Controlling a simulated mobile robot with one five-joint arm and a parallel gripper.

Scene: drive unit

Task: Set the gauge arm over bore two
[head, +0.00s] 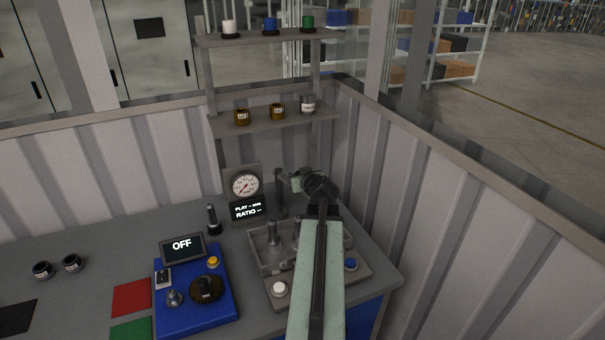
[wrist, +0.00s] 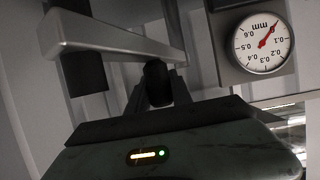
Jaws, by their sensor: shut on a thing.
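The gauge arm is a grey metal bar (wrist: 120,42) crossing the upper left of the wrist view, with a dark cylinder (wrist: 85,72) hanging at its left end. My gripper (wrist: 157,78) is shut on a dark rounded part at the bar. In the head view my gripper (head: 303,184) is at the dark post (head: 280,190) behind the grey tray (head: 270,265). The tray holds upright metal posts (head: 273,233). My arm hides its right part, and I cannot tell which bore lies under the gauge arm. The dial gauge (head: 245,184) also shows upside down in the wrist view (wrist: 262,40).
A display (head: 248,210) under the dial reads PLAY and RATIO with dashes. A blue unit (head: 193,300) with an OFF screen (head: 182,246) stands left of the tray. Corrugated panels (head: 430,220) close in the right side.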

